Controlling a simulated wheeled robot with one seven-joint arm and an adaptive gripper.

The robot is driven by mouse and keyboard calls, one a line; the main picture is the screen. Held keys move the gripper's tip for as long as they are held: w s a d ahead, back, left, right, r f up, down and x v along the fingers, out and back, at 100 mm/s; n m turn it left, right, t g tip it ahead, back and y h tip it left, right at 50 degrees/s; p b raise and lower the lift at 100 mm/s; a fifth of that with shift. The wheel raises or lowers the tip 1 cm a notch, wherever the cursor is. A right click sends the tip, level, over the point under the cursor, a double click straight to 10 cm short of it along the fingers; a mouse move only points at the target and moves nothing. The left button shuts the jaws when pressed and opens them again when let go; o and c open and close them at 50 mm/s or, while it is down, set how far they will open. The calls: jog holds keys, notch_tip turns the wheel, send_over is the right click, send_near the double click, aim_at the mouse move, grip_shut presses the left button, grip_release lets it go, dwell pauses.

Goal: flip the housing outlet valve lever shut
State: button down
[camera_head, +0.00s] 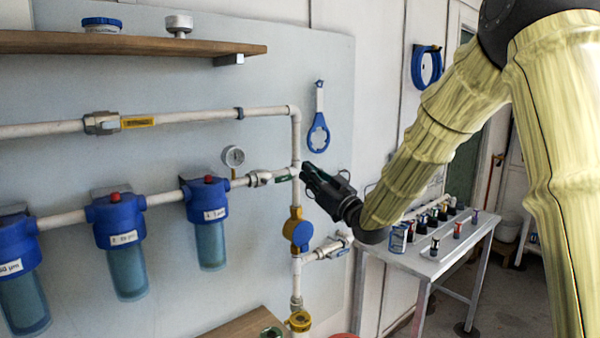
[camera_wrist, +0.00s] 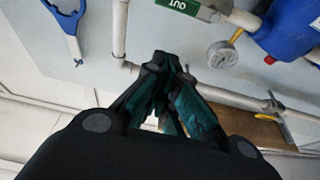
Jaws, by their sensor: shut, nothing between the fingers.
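The housing outlet valve (camera_head: 258,180) sits on the white pipe just right of the pressure gauge. Its green lever (camera_head: 284,178) lies along the pipe in the head view. In the wrist view the green lever (camera_wrist: 186,9), lettered OUT, shows at the top edge, partly cut off. My gripper (camera_head: 308,172) is just right of the vertical pipe, at about the height of the lever. In the wrist view the fingertips of my gripper (camera_wrist: 166,62) are together and empty, apart from the lever in the picture. Whether they touch the pipe cannot be told.
A pressure gauge (camera_head: 233,156) and several blue filter housings (camera_head: 206,195) are left of the valve. A blue wrench (camera_head: 318,130) hangs above my gripper. A yellow-and-blue fitting (camera_head: 298,232) is on the pipe below. A bench (camera_head: 440,262) with small items stands right.

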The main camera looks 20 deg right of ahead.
notch_tip(320, 180, up, 4)
jog(key=p, duration=0.5)
send_over(282, 179)
jog(key=s+d, duration=0.2)
jog(key=shift+w+a+f+p, duration=0.1)
jog(key=shift+f+p, duration=0.2)
jog(key=shift+f, duration=0.9)
jog(key=shift+w+f+p, duration=0.1)
jog(key=shift+f+p, duration=0.15)
jog(key=shift+f, duration=0.95)
